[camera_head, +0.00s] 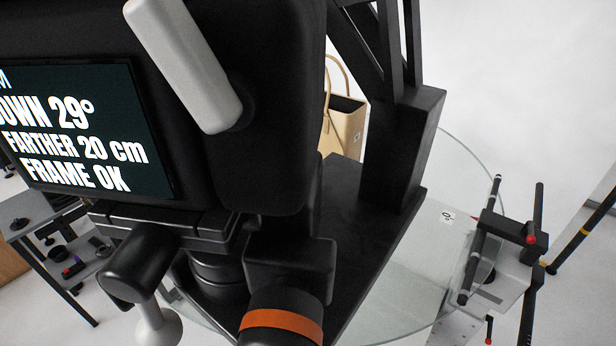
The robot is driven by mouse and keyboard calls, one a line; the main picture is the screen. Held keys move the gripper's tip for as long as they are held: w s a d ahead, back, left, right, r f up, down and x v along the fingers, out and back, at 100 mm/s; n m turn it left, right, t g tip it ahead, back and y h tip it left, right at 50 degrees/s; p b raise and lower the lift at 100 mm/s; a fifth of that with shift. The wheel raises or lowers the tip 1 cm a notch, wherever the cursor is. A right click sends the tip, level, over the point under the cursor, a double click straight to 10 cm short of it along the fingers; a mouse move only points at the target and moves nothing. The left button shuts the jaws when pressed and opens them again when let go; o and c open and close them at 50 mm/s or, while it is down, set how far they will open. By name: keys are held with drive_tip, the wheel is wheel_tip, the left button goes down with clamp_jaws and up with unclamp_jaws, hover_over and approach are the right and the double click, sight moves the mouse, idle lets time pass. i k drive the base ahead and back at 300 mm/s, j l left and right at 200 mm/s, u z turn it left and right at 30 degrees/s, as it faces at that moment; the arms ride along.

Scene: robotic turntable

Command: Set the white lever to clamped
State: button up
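A pale whitish lever (185,65) is on the side of a large black housing (285,110) at the upper left. It slants from the top edge down to the right, and its lower end is next to a dark round boss on the housing. Its top end is near the picture's edge. A second pale handle or knob (157,328) shows at the bottom left, below a black cylinder, partly cut off. I cannot tell from this view which setting the lever is in. My gripper is not visible, and nothing is seen touching the lever.
A screen (85,130) on the housing reads "DOWN 29°", "FARTHER 20 cm" and "FRAME OK". A black cylinder with an orange band (282,322) stands below. A black upright (400,150), a glass turntable (400,285), a tan bag (345,125) and a side table (35,215) surround it.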

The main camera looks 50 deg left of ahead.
sight(133, 272)
drive_tip(key=u, duration=1.2)
